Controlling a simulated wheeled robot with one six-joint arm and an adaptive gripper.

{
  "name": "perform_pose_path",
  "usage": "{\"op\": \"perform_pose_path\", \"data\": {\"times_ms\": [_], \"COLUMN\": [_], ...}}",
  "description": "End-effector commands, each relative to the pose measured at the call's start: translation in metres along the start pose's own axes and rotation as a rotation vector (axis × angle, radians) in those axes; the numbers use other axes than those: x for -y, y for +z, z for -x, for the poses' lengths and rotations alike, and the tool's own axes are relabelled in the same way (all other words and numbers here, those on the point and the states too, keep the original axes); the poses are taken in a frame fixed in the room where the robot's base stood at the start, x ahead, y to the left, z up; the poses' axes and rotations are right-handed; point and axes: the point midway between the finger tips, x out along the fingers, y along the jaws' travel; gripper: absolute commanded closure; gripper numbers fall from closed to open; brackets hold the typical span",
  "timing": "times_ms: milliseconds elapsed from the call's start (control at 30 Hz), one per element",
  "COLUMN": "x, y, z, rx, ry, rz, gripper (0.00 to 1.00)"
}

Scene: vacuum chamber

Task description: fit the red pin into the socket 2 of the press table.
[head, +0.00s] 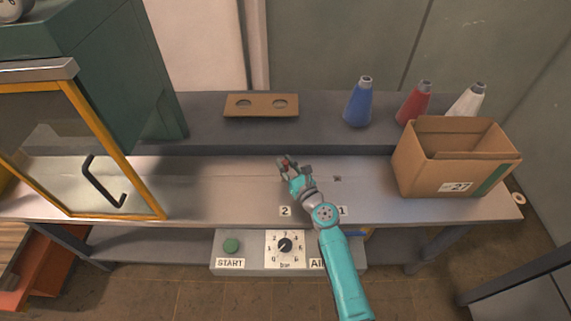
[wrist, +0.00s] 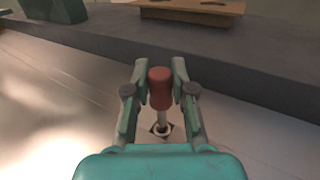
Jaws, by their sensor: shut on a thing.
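The red pin (wrist: 160,88) is upright between the fingers of my gripper (wrist: 161,70) in the wrist view. Its grey shank points down at a round socket with a dark square surround (wrist: 161,130) in the table top. The shank's lower end overlaps the socket ring; I cannot tell whether it is inside or just above. In the head view my gripper (head: 288,166) is shut on the red pin (head: 286,160) over the press table (head: 230,180), behind the label 2 (head: 285,211). The arm hides the socket there. Another socket (head: 337,178) shows behind label 1.
A cardboard box (head: 440,178) stands at the right of the table. Blue (head: 358,105), red (head: 413,105) and white (head: 467,101) bottles and a brown two-hole block (head: 261,112) stand on the rear ledge. A yellow-framed door (head: 125,160) is at left. The table left of my gripper is clear.

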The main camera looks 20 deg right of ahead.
Motion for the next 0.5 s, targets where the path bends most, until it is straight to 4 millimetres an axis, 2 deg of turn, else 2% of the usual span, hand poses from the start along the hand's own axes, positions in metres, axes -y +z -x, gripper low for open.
{"op": "perform_pose_path", "data": {"times_ms": [500], "x": [0.000], "y": [-0.011], "z": [0.000], "rx": [0.000], "ry": [0.001], "rz": [-0.001], "gripper": [1.00]}}
